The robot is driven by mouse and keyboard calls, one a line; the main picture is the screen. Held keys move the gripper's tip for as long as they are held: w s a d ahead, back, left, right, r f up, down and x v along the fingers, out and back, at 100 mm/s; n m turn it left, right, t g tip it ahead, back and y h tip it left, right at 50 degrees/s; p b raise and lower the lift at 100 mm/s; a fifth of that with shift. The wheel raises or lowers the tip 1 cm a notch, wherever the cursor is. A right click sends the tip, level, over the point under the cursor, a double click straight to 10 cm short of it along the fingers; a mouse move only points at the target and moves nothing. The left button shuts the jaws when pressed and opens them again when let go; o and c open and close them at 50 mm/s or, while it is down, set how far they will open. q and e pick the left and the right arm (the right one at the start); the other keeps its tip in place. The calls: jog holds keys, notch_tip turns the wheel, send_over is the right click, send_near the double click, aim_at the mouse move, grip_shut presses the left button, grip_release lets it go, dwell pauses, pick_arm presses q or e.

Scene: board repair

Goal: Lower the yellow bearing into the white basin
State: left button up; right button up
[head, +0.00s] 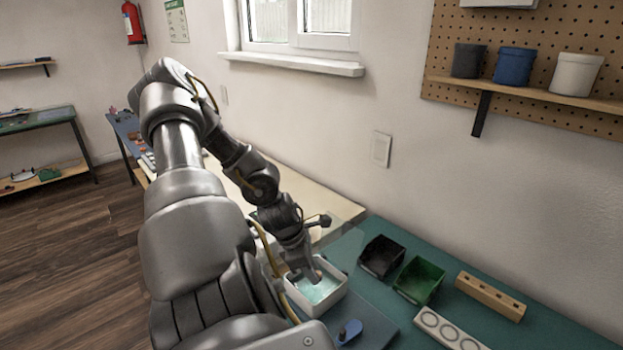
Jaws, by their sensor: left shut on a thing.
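The white basin (337,301) stands on the bench at the lower middle, with pale turquoise liquid in it. My left gripper (311,274) points down over the basin's back left part, its fingertips inside the rim outline, at or just above the liquid. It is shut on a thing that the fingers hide. No yellow bearing can be made out anywhere in the view. I cannot tell whether the fingertips touch the liquid. My right gripper is out of view.
A black bin (381,257) and a green bin (420,281) stand right of the basin. Beyond them are a wooden block with holes (490,297) and a white strip with round recesses (449,330). A blue object (350,331) lies just in front of the basin.

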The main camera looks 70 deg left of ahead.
pick_arm(q)
jog(key=shift+f+b, duration=0.55)
jog(key=shift+f, duration=0.1)
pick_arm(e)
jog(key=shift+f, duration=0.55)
pick_arm(q)
jog(key=o, duration=1)
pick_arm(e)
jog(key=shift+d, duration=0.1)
pick_arm(q)
jog(key=shift+r, duration=0.1)
jog(key=v, duration=1)
jog(key=shift+s+r, duration=0.15)
jog(key=shift+r, duration=0.2)
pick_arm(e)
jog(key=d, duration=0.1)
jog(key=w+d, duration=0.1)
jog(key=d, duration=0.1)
